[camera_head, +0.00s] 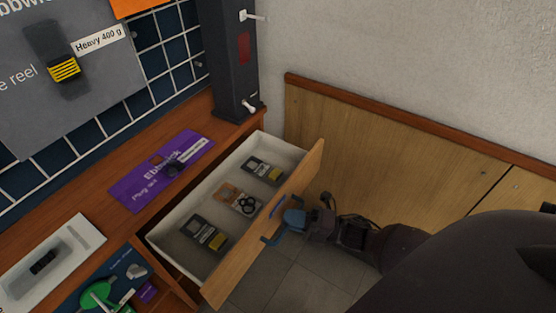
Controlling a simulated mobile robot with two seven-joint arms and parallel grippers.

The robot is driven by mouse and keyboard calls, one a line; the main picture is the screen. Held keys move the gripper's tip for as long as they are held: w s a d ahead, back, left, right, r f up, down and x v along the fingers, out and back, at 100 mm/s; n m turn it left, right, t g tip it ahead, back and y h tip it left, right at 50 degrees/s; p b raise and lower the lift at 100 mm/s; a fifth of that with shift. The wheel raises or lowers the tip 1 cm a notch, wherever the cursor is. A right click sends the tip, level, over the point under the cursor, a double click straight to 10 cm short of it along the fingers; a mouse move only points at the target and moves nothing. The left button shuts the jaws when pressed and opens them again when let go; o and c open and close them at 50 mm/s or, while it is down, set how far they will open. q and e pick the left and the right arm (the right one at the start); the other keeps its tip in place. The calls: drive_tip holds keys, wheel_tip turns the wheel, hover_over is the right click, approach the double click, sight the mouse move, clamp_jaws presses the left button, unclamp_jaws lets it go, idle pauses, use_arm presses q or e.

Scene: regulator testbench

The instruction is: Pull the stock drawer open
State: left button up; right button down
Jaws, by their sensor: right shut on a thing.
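The stock drawer (168,243) stands pulled out from under the wooden bench, with white inner walls and a light wood front (245,255). Several small packets lie inside it, among them a black-and-yellow one at the back (262,169), a brown and white one in the middle (240,198) and another black-and-yellow one nearer the front (205,233). My left gripper is not in view.
A dark post (230,60) stands behind the drawer. A wooden panel (400,160) lines the wall. Tiled floor (290,275) shows below the drawer front.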

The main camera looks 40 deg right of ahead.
drive_tip(key=shift+s+d, duration=0.2)
drive_tip(key=shift+s, duration=0.45)
drive_tip(key=c, duration=1.2)
unclamp_jaws()
drive_tip(key=v, duration=1.1)
